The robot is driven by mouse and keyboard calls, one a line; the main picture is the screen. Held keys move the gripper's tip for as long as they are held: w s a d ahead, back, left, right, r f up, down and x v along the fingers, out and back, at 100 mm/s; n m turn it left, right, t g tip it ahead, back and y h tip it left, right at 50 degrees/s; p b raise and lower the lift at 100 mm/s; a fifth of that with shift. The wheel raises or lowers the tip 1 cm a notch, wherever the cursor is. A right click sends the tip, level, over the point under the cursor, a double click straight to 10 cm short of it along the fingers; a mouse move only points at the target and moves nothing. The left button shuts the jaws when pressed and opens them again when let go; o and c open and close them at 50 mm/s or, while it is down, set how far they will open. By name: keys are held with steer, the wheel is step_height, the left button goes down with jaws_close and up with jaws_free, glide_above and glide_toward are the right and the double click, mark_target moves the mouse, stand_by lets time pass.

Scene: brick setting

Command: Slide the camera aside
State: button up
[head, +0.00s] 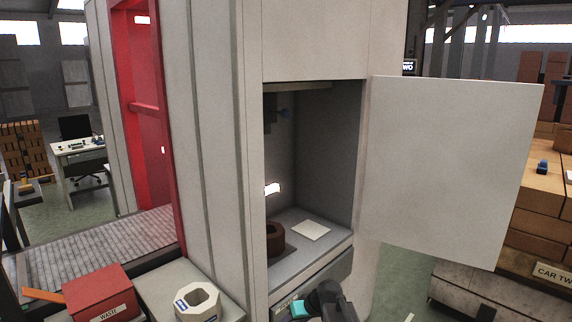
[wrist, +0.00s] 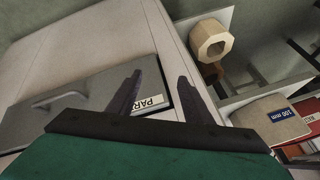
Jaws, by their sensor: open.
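No object is plainly recognisable as a camera. Inside the open cabinet (head: 314,150) in the head view, a small dark fixture with a bluish part (head: 283,113) sits high at the back; I cannot tell whether it is the camera. My gripper (wrist: 157,80) is open and empty in the wrist view. Its two dark fingers point at a grey panel with a bar handle (wrist: 95,100) and a label (wrist: 150,100) partly hidden by a finger. In the head view, the dark end of my arm (head: 328,300) is low, in front of and below the cabinet opening.
The cabinet door (head: 445,165) stands wide open to the right. A brown ring-shaped part (head: 275,243) and a white card (head: 311,230) lie on the cabinet floor. A red box (head: 98,290) and a pale hollow block (head: 197,302) stand at lower left.

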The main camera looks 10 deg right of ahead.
steer(key=w+d+r+n+t+y, duration=0.1)
steer(key=w+r+t, duration=0.1)
steer(key=w+r, duration=0.5)
steer(key=w+d+r+t, duration=0.1)
steer(key=w+r+t, duration=0.15)
steer(key=r, duration=0.85)
steer(key=n+t+y, duration=0.2)
steer(key=n+t, duration=0.2)
steer(key=t, duration=0.3)
glide_toward(289, 113)
steer(key=s, duration=0.2)
steer(key=shift+d+f, duration=0.1)
steer(key=shift+d, duration=0.2)
steer(key=shift+w, duration=0.1)
steer(key=p+x, duration=0.4)
steer(key=x, duration=0.8)
steer(key=shift+p+x, duration=0.35)
steer(key=shift+x, duration=0.5)
